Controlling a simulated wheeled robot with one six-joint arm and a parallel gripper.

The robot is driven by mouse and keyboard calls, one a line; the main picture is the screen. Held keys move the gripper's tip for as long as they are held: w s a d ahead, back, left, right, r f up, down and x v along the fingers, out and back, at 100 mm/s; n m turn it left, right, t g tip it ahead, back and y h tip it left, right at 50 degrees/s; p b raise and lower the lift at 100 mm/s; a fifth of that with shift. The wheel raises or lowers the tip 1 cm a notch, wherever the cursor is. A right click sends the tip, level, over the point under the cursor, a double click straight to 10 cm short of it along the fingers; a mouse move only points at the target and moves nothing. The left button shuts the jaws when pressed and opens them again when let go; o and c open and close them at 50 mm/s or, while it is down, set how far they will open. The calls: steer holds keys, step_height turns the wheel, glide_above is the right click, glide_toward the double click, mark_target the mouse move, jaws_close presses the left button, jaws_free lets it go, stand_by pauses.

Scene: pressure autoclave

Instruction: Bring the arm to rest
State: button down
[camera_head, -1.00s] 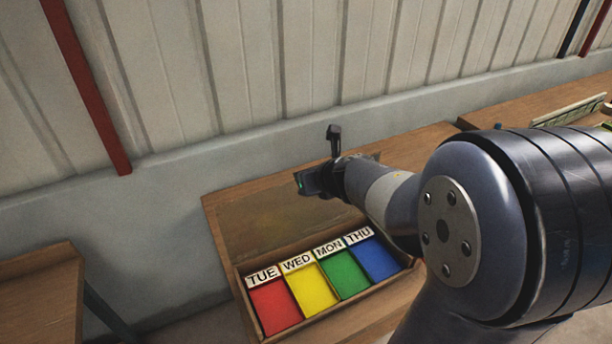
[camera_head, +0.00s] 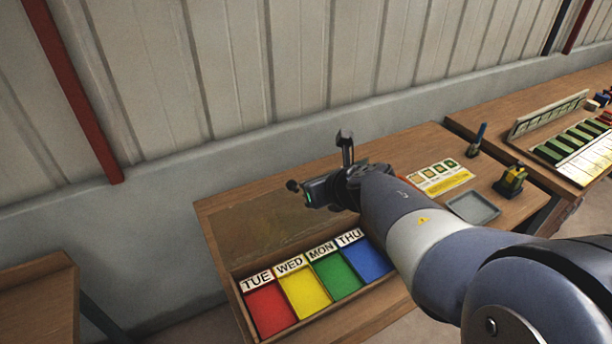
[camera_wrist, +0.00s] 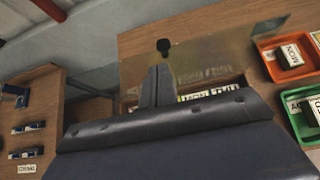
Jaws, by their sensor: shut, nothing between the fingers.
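My gripper (camera_head: 345,137) is shut and empty, held above the back of the wooden table (camera_head: 222,203). My arm reaches to it from the lower right of the head view. In the wrist view the narrow dark-tipped gripper (camera_wrist: 163,50) sticks up past the dark wrist body, which covers much of the lower picture. Below my gripper stands a wooden box with red (camera_head: 269,309), yellow (camera_head: 305,290), green (camera_head: 337,274) and blue (camera_head: 366,257) compartments, labelled TUE, WED, MON and THU.
A grey tray (camera_head: 472,207), a printed card (camera_head: 440,177) and a yellow-black item (camera_head: 511,180) lie right of my arm. Another table (camera_head: 38,292) stands at left. The wrist view shows an orange tray (camera_wrist: 269,66) and a green tray (camera_wrist: 297,122) at right.

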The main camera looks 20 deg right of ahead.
steer(key=shift+v, duration=1.2)
steer(key=shift+w+f, duration=0.1)
steer(key=b+x, duration=0.3)
steer(key=x, duration=0.7)
steer(key=shift+w, duration=0.2)
steer(key=shift+f, duration=0.15)
